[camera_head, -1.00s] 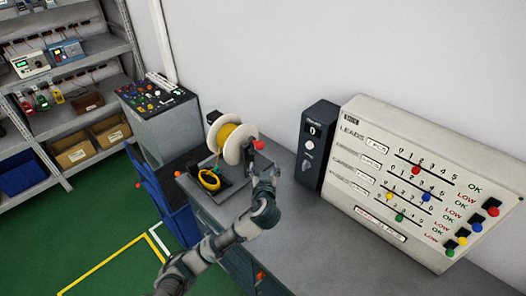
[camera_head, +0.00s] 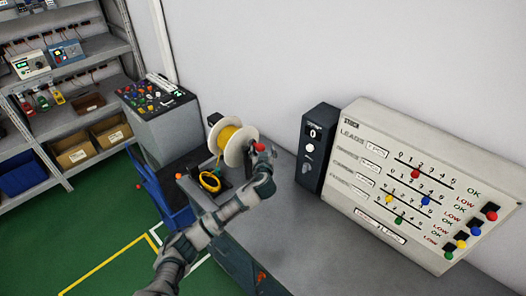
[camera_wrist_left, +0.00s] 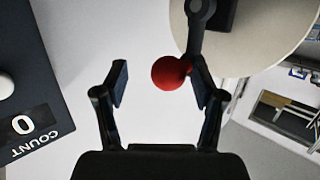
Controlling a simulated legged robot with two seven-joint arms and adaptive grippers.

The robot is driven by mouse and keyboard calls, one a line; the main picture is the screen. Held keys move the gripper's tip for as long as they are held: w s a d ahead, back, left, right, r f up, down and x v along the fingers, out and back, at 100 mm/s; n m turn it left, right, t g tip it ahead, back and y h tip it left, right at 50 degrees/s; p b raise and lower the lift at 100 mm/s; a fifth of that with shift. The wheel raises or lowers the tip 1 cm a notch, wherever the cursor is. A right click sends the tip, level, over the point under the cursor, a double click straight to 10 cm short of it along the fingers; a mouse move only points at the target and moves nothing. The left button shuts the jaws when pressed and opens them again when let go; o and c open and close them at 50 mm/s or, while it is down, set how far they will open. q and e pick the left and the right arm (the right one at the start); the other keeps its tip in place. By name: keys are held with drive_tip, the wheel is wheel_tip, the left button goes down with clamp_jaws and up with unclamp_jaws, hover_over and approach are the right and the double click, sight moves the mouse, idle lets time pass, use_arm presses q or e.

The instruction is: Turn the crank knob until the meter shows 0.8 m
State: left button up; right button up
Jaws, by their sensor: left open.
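The crank knob (camera_head: 260,148) is a red ball on the near side of a white spool (camera_head: 247,137) wound with yellow wire. My left gripper (camera_head: 264,164) is just below the knob in the head view. In the left wrist view, the left gripper (camera_wrist_left: 162,82) is open, and the red knob (camera_wrist_left: 171,72) appears between its fingers, nearer the right one. I cannot tell whether they touch. A dark crank arm (camera_wrist_left: 197,30) runs up from the knob. The meter (camera_head: 314,131) is a dark box reading 0; its count display (camera_wrist_left: 22,124) also shows 0. My right gripper is not in view.
A yellow wire coil (camera_head: 210,181) lies beside the spool. A white sloped panel (camera_head: 420,180) with sliders and coloured knobs stands right of the meter. A grey control cabinet (camera_head: 160,110) and shelves (camera_head: 100,45) are at the left. The grey bench top (camera_head: 285,225) is clear in front.

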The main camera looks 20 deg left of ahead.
use_arm(q)
drive_tip(key=shift+a+f, duration=0.15)
drive_tip(key=shift+a, duration=0.45)
drive_tip(key=c, duration=0.6)
drive_tip(key=shift+a, duration=0.25)
drive_tip(key=c, duration=0.6)
drive_tip(key=shift+o, duration=0.2)
drive_tip(key=shift+w+d, duration=0.15)
drive_tip(key=shift+w+d+f+b, duration=0.2)
drive_tip(key=shift+w+d+b, duration=0.25)
drive_tip(key=shift+w+b, duration=0.15)
drive_tip(key=shift+w+f, duration=0.15)
drive_tip(key=shift+w, duration=0.4)
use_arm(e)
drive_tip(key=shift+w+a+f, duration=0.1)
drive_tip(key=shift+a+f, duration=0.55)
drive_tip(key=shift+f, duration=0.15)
use_arm(q)
drive_tip(key=shift+d+b, duration=0.1)
drive_tip(key=shift+b, duration=0.25)
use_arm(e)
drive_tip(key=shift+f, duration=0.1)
